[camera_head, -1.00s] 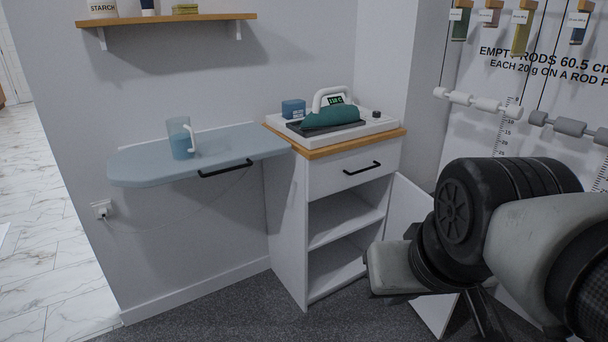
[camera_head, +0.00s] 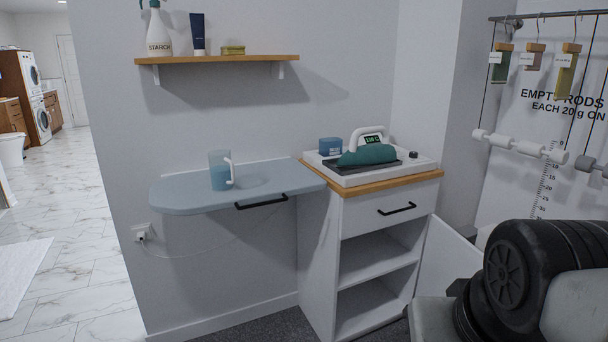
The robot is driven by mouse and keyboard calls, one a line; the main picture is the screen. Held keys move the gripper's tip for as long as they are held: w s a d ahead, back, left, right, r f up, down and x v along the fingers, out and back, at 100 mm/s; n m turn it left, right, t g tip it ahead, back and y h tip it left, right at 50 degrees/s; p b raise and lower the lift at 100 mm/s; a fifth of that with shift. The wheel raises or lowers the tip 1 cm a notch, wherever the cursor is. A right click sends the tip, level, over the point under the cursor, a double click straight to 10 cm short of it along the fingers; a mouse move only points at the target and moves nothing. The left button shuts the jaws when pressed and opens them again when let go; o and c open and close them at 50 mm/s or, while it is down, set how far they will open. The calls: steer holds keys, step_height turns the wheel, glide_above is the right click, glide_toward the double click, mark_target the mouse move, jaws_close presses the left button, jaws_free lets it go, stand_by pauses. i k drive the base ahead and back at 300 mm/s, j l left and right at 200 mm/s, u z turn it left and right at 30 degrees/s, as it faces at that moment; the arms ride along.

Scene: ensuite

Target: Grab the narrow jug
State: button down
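One jug (camera_head: 219,172) shows. It is translucent, with blue in its lower part and a white handle on its right side. It stands upright on the light-blue ironing board (camera_head: 178,197) fixed to the wall. My arm fills the lower right corner, well to the right of the jug and apart from it. My gripper's fingertips are out of view, so whether it is open or shut does not show.
A white cabinet (camera_head: 358,215) with a drawer and open shelves stands right of the board, with an iron (camera_head: 366,148) on top. A wall shelf (camera_head: 213,60) hangs above the board. Rods (camera_head: 526,147) hang at right. Open marble floor (camera_head: 85,255) lies at left.

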mark_target(220, 165)
steer(key=i+j+u, duration=0.3)
steer(key=i+j, duration=0.15)
steer(key=i+j+u, duration=0.3)
steer(key=i+j, duration=0.15)
steer(key=i+j+u, duration=0.35)
steer(key=i, duration=0.2)
steer(key=l, duration=0.1)
